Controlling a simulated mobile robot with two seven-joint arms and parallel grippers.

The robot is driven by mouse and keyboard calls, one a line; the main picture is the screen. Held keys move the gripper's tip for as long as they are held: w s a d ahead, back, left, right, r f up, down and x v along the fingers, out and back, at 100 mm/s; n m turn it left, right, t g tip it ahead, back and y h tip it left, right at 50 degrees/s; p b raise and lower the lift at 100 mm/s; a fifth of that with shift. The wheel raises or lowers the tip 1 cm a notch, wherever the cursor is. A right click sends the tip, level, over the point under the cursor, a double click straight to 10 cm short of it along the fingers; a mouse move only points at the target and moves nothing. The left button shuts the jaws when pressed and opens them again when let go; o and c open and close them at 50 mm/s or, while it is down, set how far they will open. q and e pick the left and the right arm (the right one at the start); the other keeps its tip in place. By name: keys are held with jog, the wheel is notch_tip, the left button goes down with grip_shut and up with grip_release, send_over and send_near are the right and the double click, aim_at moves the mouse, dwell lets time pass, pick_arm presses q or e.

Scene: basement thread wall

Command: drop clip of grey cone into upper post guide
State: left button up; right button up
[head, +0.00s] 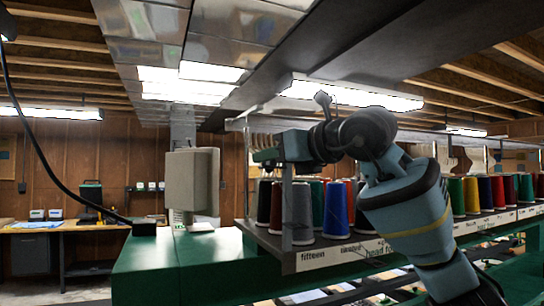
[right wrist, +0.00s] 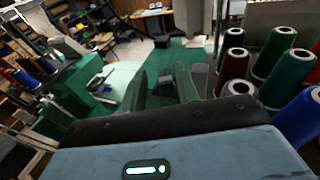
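The grey cone (head: 298,210) stands upright in the front row of the thread shelf in the head view, between a dark red and a blue cone. My right gripper (head: 265,156) is above and left of it, pointing left, by the shelf's end post (head: 287,200). The clip cannot be made out. I cannot single out the upper post guide among the thin rails above the shelf. My left gripper is not in view.
A blue cone (head: 335,210) and several other cones fill the shelf, with a labelled front edge (head: 335,255). A beige box (head: 192,180) on a post stands left of the gripper. The green surface (head: 165,265) at front left is mostly clear; a black cable (head: 50,170) hangs there.

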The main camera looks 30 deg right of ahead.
jog(key=shift+d+r, duration=0.15)
jog(key=shift+d, duration=0.15)
jog(key=f+v, duration=0.1)
jog(key=v, duration=0.6)
jog(key=shift+s+r, duration=0.35)
jog(key=shift+r, duration=0.05)
jog(key=shift+a, duration=0.1)
